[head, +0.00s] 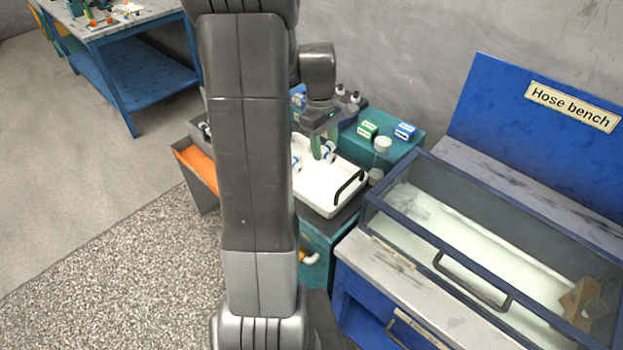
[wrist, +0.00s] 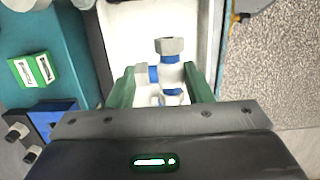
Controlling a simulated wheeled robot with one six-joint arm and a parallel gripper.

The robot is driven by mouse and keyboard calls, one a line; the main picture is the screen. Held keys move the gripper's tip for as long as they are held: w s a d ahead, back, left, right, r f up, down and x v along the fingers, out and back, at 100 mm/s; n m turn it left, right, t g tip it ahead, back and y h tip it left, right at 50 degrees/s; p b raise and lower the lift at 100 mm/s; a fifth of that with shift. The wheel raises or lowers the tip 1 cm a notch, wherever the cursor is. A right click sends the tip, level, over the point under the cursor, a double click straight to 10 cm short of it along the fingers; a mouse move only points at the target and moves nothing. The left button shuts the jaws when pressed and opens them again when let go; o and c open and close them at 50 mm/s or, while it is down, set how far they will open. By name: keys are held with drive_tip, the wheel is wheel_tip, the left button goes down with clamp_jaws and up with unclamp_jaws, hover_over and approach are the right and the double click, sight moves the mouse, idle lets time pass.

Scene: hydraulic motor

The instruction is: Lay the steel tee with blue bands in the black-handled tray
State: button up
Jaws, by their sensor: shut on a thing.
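The steel tee with blue bands (wrist: 170,72) is between the green fingers of my gripper (wrist: 162,78) in the wrist view. My gripper (head: 322,140) is shut on it, pointing down over the white tray (head: 318,197) in the head view. The tee's pale end with a blue band (head: 329,152) shows beside the fingers. The tray has a black handle at its near right edge; its left part is hidden behind my arm. The tray's white floor (wrist: 130,35) also fills the wrist view behind the tee. I cannot tell whether the tee touches the tray.
A green box (head: 368,130), a blue box (head: 404,131) and a clear jar (head: 382,146) stand on the teal cart beyond the tray. An orange bin (head: 197,166) is at left. The hose bench, with a framed glass lid (head: 490,240), is close at right.

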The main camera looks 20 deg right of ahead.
sight(325, 185)
wheel_tip(325, 185, down, 11)
drive_tip(key=shift+w+d+f, duration=0.1)
drive_tip(key=shift+w+f, duration=0.05)
drive_tip(key=shift+f, duration=0.05)
idle(0.4)
drive_tip(key=shift+b, duration=0.3)
drive_tip(key=shift+f, duration=0.15)
drive_tip(key=o, duration=1.1)
wheel_tip(325, 185, up, 12)
drive_tip(key=w, duration=0.1)
drive_tip(key=shift+w+a, duration=0.15)
drive_tip(key=shift+a, duration=0.25)
